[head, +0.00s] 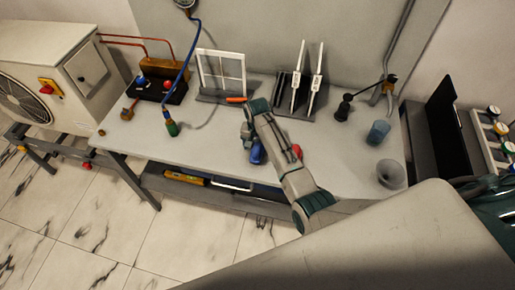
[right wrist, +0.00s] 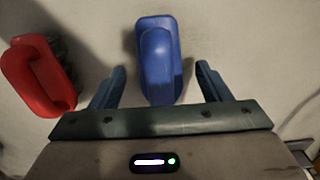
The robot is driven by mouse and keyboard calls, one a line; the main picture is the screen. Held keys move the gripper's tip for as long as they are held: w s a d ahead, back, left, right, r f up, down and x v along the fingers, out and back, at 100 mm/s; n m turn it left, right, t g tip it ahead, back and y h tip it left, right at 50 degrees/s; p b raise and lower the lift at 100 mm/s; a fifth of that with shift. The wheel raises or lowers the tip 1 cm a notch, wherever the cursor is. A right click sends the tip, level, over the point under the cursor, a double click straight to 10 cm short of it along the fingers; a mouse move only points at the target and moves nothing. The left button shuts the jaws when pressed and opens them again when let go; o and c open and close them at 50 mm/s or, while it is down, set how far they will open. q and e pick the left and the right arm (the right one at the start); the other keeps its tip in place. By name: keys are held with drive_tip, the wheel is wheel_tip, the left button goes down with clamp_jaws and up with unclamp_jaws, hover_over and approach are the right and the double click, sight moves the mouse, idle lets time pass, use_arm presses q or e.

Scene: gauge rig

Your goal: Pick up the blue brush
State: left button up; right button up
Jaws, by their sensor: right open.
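The blue brush (head: 257,153) lies on the grey workbench (head: 335,165), partly hidden by my right arm in the head view. In the right wrist view, the blue brush (right wrist: 158,60) shows from above with its raised handle. My right gripper (head: 247,142) is open and points down at it. In the right wrist view, the blue brush's near end reaches between the two fingers of my right gripper (right wrist: 160,82), with a gap on each side. I cannot tell the height left between the fingers and the brush. My left gripper is not in view.
A red brush (right wrist: 37,75) lies left of the blue one in the right wrist view. The bench's left front is clear.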

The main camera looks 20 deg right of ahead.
sight(257, 144)
drive_tip(key=c, duration=1.1)
drive_tip(key=shift+r, duration=0.15)
drive_tip(key=shift+w+r, duration=0.1)
drive_tip(key=shift+r, duration=0.3)
wheel_tip(257, 144, up, 8)
drive_tip(key=b, duration=0.3)
drive_tip(key=shift+r, duration=0.5)
drive_tip(key=shift+o, duration=1.2)
drive_tip(key=shift+f, duration=0.1)
drive_tip(key=shift+c, duration=0.5)
